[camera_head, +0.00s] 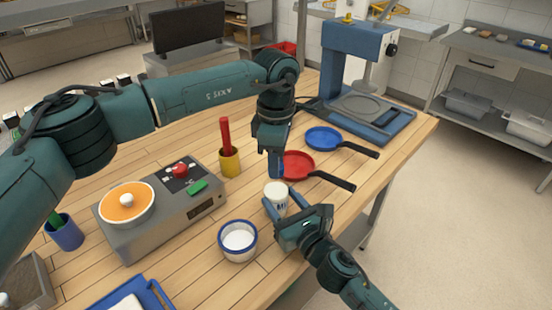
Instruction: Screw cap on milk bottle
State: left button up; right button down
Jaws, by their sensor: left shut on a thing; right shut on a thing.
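The white milk bottle (276,200) stands upright near the front edge of the wooden table, with dark marks on its side. My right gripper (283,212) is shut on the bottle from the front right, around its lower body. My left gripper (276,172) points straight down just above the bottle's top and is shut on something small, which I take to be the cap. The cap is hidden by the fingers, and I cannot tell whether it touches the bottle's neck.
A red pan (298,165) and a blue pan (323,138) lie behind the bottle. A blue-rimmed white bowl (238,240) stands in front left. A yellow cup (229,162), a grey cooker (150,235) and a blue press (345,65) stand around.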

pick_arm(q)
jog(key=m, duration=0.3)
jog(key=o, duration=1.1)
jog(key=shift+r, duration=2.25)
jog(key=shift+c, duration=0.4)
